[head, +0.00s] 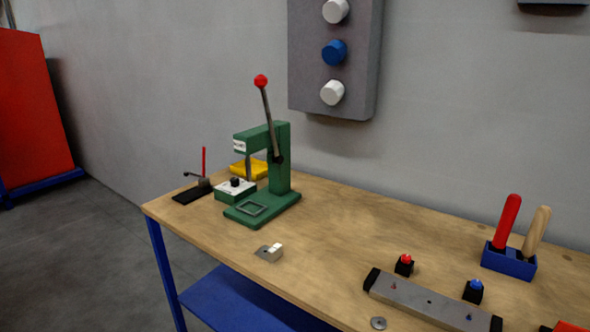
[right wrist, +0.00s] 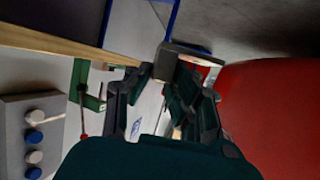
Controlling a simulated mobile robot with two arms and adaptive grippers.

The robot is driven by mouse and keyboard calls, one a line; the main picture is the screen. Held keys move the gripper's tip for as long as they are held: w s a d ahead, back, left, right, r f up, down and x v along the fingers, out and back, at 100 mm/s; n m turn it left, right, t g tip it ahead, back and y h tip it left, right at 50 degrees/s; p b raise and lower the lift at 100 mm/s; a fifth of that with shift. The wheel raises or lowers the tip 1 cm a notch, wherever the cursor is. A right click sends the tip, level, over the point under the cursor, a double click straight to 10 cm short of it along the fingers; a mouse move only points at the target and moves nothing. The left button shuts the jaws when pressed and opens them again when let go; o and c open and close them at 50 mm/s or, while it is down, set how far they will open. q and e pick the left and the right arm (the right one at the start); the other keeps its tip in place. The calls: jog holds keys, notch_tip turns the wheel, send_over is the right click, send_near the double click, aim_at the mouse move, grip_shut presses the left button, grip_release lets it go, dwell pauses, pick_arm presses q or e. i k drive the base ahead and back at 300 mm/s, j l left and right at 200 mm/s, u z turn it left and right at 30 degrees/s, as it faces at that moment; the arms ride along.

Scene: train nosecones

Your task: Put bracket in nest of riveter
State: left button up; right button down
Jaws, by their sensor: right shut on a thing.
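The green riveter (head: 285,165) stands at the bench's far left part, with a red-knobbed lever raised. A square frame on its base, which looks like the nest (head: 252,209), appears empty. My right gripper (right wrist: 168,72) shows only in the right wrist view. It is shut on a flat grey piece (right wrist: 188,52) at its fingertips, which looks like the bracket; its full shape is partly hidden by the fingers. It is held out in the air, apart from the riveter, which also shows in the right wrist view (right wrist: 92,102). My left gripper is not in view.
A small plate with a white block (head: 270,252) lies in front of the riveter.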

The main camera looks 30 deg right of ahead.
aim_at(252, 209)
jog(key=i+j+z, duration=0.2)
jog(key=z, duration=0.15)
jog(key=i+j+z, duration=0.55)
jog(key=z, duration=0.15)
jog(key=i+j+z, duration=0.15)
jog(key=j+z, duration=0.2)
jog(key=j, duration=0.15)
jog(key=i+j+z, duration=0.1)
jog(key=j+z, duration=0.6)
jog(key=j, duration=0.15)
jog(key=i+j, duration=0.05)
